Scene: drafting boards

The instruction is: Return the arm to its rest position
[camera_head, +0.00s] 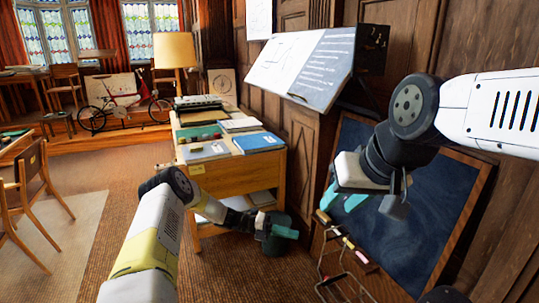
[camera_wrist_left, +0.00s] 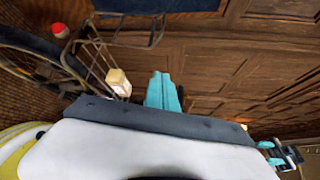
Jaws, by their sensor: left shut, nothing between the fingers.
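My left gripper (camera_head: 284,231) hangs low in front of the wooden desk, at its right front corner. Its teal fingers are together with nothing between them. They also show closed in the left wrist view (camera_wrist_left: 162,92). My right gripper (camera_head: 343,199) points down in front of the dark blue board at the right. Its two teal fingers stand apart, and I see nothing held between them. Part of it is hidden by its own wrist.
The wooden desk (camera_head: 233,180) carries books and papers, including a blue book (camera_head: 258,141). A tilted drafting board (camera_head: 305,64) is above right. The dark blue board (camera_head: 432,207) leans on the panelled wall. A wire rack (camera_head: 341,275) stands low beneath my right gripper.

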